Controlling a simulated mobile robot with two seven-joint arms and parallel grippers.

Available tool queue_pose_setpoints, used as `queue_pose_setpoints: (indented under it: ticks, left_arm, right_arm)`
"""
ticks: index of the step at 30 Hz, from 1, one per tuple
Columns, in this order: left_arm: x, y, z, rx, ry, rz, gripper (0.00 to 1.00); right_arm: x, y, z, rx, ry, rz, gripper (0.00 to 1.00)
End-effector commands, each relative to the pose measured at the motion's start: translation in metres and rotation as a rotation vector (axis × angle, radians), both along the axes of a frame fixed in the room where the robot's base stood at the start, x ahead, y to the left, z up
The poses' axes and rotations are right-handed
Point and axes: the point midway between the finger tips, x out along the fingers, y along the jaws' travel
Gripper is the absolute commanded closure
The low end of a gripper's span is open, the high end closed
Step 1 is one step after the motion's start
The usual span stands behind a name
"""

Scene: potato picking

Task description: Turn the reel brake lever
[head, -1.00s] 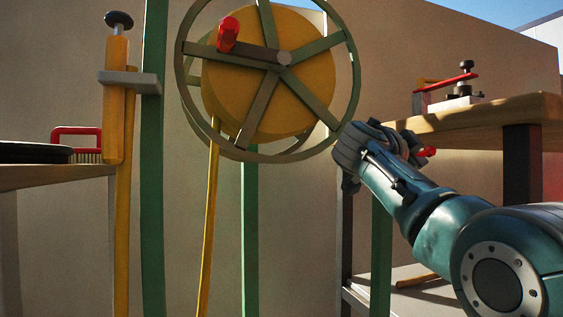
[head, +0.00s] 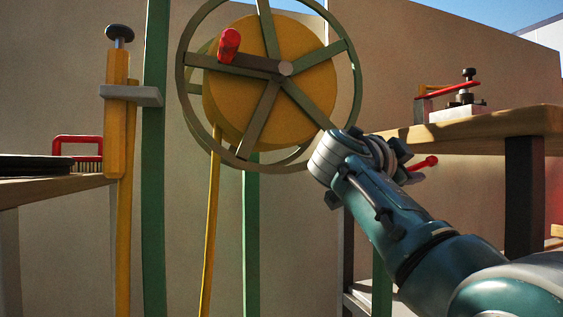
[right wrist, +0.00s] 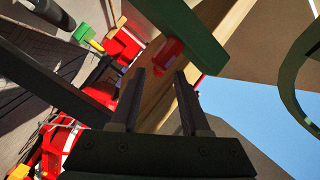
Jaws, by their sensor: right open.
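The reel (head: 263,85) is a green spoked wheel with a yellow drum, and a red crank handle (head: 229,46) sticks out at its upper left. A lever with a red knob (head: 429,161) shows just right of my right gripper (head: 399,160); it looks like the brake lever, with its inner end hidden behind the gripper. In the right wrist view a red knob (right wrist: 169,50) lies beyond the gap between my two open fingers (right wrist: 159,76), near a green bar. The fingers are empty. I cannot tell how far off the knob is. My left gripper is out of view.
A wooden bench (head: 480,122) with a red-handled clamp device (head: 455,95) stands at right. A left table (head: 60,188) holds a red-handled brush (head: 78,148). Green posts (head: 155,200) and a yellow strap (head: 210,230) hang or stand below the reel.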

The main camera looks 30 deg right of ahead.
Motion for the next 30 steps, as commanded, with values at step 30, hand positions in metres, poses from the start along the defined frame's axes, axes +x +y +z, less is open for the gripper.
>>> queue_pose_setpoints:
  ticks: [30]
  left_arm:
    - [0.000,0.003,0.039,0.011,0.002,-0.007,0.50]
  right_arm:
    - [-0.014,0.049,0.013,0.019,0.065,0.020,0.54]
